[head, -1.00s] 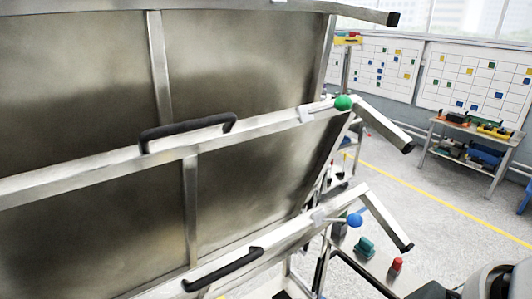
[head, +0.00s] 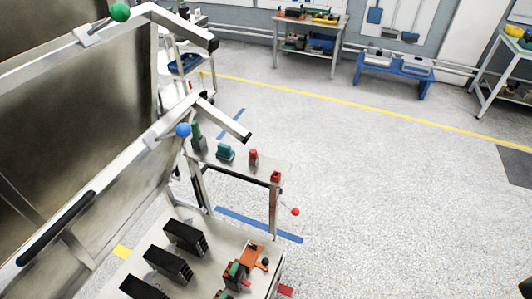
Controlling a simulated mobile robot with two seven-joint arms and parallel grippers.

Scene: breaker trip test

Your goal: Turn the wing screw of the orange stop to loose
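An orange piece (head: 250,254), which looks like the orange stop, is on the light bench surface near the bottom of the head view. A small dark knob (head: 265,264) at its right side may be its wing screw; it is too small to tell how it is turned. Green and red parts (head: 236,270) sit just in front of the orange piece. Neither of my grippers is in view.
Black slotted blocks (head: 186,237) stand in a row on the bench. Tilted metal-framed panels with a blue ball knob (head: 183,130) and a green ball knob (head: 120,12) fill the left. A red ball (head: 295,212) sticks out beyond the bench. Open floor (head: 400,190) lies to the right.

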